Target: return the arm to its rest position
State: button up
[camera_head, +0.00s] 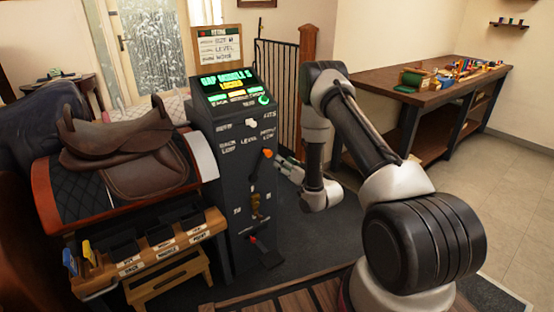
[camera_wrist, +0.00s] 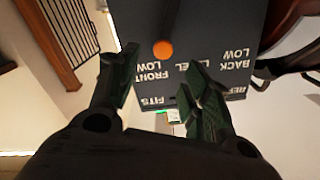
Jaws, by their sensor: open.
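My arm reaches forward from the lower right and bends down beside a dark console (camera_head: 235,190). My gripper (camera_head: 280,162) is at the console's right side, close to an orange knob (camera_head: 267,153). In the wrist view my gripper (camera_wrist: 163,72) has its two dark fingers spread apart with nothing held between them. The orange knob also shows there (camera_wrist: 163,49), beyond the fingertips, on the console's labelled face (camera_wrist: 205,35). I cannot tell whether a finger touches the console.
A brown saddle (camera_head: 125,150) sits on a padded stand (camera_head: 48,205) at left. A wooden compartment tray (camera_head: 160,250) is below it. A railing (camera_head: 278,80) stands behind the console. A workbench (camera_head: 385,78) with coloured items is at back right. Grey floor (camera_head: 325,235) shows between.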

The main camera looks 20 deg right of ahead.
jog(key=shift+s+d, duration=0.25)
jog(key=shift+s, duration=0.45)
